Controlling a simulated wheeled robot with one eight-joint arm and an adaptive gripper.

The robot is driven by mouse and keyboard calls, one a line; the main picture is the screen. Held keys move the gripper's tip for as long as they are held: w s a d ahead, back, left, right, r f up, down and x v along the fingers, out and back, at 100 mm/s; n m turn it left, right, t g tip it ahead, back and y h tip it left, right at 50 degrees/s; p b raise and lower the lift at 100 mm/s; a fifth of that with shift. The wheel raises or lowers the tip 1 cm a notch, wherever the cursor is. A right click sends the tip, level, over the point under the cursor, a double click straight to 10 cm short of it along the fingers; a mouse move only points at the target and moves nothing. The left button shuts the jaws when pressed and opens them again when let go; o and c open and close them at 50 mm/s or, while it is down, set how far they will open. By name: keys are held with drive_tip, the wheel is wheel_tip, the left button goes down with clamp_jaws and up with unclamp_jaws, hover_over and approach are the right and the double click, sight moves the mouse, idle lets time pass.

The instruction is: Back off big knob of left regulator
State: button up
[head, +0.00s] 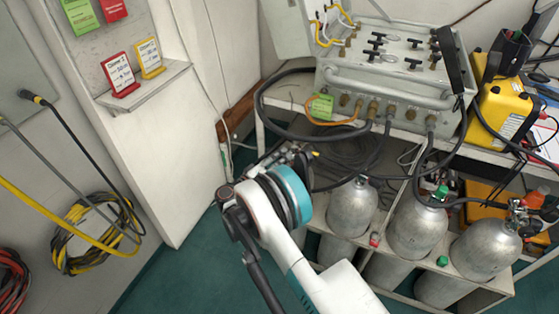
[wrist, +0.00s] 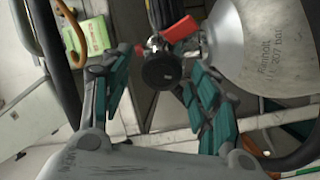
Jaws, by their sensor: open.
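My gripper (wrist: 158,82) is open in the wrist view, with one teal-padded finger on each side of a black round knob (wrist: 162,71). The knob lies between the fingertips, and I cannot tell whether either finger touches it. A red lever (wrist: 180,29) sits just above it, beside the shoulder of a silver cylinder (wrist: 265,45). In the head view the left cylinder (head: 352,208) stands under the bench. My gripper (head: 303,158) is near its top, and my arm and gripper hide the regulator there.
The metal air panel (head: 385,75) stands on the bench with black hoses hanging down. A middle cylinder (head: 415,225) and a right cylinder (head: 487,245) stand beside the left one. A green card (head: 320,107) hangs at the panel's front. Teal floor (head: 175,265) is clear at left.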

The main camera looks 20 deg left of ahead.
drive_tip(key=v, duration=1.2)
drive_tip(key=w+d+m, duration=0.1)
drive_tip(key=w+m, duration=0.2)
drive_tip(key=m, duration=0.1)
drive_tip(key=w+d+m, duration=0.2)
drive_tip(key=w+m, duration=0.1)
drive_tip(key=m, duration=0.1)
drive_tip(key=w+d+m, duration=0.2)
drive_tip(key=w+m, duration=0.2)
drive_tip(key=shift+w+f+m, duration=0.1)
drive_tip(key=shift+f+m, duration=0.15)
drive_tip(key=shift+m, duration=0.15)
idle(0.4)
drive_tip(key=c, duration=1.1)
